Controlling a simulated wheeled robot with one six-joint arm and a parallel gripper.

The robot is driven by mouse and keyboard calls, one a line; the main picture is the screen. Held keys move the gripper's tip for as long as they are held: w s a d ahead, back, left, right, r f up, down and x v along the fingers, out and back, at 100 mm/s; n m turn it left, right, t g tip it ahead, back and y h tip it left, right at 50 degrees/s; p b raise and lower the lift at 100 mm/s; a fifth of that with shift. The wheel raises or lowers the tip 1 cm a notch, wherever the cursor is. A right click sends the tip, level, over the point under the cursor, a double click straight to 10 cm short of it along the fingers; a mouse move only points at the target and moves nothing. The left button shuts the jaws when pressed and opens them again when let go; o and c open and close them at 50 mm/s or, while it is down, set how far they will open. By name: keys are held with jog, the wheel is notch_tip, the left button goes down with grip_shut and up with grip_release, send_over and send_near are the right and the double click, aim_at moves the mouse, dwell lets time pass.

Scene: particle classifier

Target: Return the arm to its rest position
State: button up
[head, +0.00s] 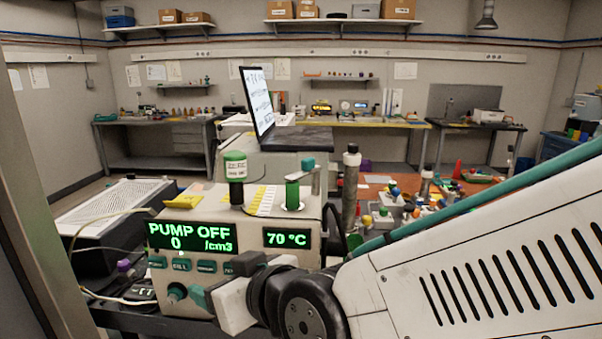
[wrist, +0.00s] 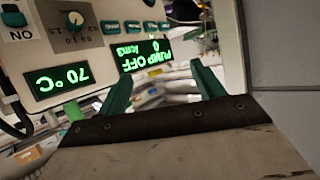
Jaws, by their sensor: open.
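My arm (head: 480,255) reaches in from the right of the head view, its wrist low in front of the particle classifier (head: 295,210). The classifier's display (head: 191,236) reads "PUMP OFF" and 0 /cm3; the smaller display (head: 286,239) reads 70 °C. Both appear upside down in the wrist view. My wrist hides the panel's lower right.
A green-capped bottle (head: 235,180) and a green cylinder (head: 292,193) stand on the classifier. A laptop (head: 258,105) is behind. A black box (head: 110,225) and cables (head: 75,240) lie left. A cluttered orange bench (head: 450,190) is right, beyond my arm.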

jog(key=s+d+m+g+h, duration=0.2)
jog(key=s+d+m+h, duration=0.1)
jog(key=d, duration=0.9)
jog(key=s+d+m+g+h, duration=0.2)
jog(key=s+d+g+h, duration=0.1)
jog(key=d, duration=1)
jog(key=s+d+f+m+g+h, duration=0.1)
jog(key=s+d, duration=0.4)
jog(key=d, duration=0.7)
jog(key=shift+s+d+m+g+h, duration=0.2)
jog(key=shift+m+g+h, duration=0.6)
jog(key=shift+m+h, duration=0.5)
jog(key=shift+w, duration=0.1)
